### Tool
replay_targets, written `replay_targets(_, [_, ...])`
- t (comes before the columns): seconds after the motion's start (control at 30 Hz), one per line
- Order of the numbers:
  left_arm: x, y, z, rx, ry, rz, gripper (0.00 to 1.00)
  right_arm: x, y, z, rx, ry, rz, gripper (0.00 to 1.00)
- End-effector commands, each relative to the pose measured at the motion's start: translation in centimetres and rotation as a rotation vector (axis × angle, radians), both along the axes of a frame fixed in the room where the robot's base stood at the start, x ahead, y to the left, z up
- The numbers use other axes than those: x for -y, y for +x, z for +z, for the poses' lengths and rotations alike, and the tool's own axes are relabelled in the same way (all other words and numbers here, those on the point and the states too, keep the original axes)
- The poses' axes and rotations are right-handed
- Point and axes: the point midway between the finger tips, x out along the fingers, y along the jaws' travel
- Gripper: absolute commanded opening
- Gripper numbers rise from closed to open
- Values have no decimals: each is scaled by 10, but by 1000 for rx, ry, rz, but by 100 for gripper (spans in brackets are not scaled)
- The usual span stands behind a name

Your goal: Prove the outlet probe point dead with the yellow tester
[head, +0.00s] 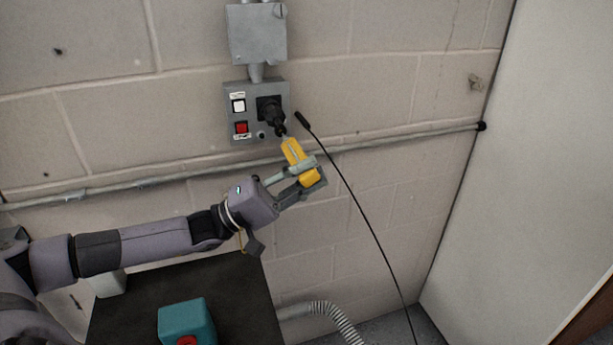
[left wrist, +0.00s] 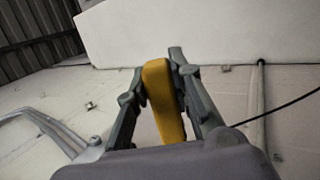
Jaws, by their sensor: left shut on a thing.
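My left gripper (head: 306,172) is shut on the yellow tester (head: 292,151), just below the grey outlet box (head: 230,92) on the wall. The tester tilts up and to the left, its tip close to the black outlet fitting (head: 269,108). I cannot tell whether the tip touches the box. In the left wrist view the tester (left wrist: 163,100) stands between the two fingers of the left gripper (left wrist: 160,85). The box carries a white switch (head: 238,106), a red switch (head: 241,127) and a small dark round point (head: 261,135). My right gripper is not in view.
A thin black cable (head: 361,212) with a plug end hangs right of the tester. A conduit (head: 390,134) runs along the block wall. A dark table (head: 245,290) with a teal box (head: 187,322) stands below my left arm. A white panel (head: 530,150) is at right.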

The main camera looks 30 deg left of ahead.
Motion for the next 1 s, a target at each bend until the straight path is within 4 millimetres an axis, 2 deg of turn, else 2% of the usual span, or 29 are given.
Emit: replay_targets(1.0, [-4,3,0,2,0,0,0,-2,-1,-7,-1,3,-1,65])
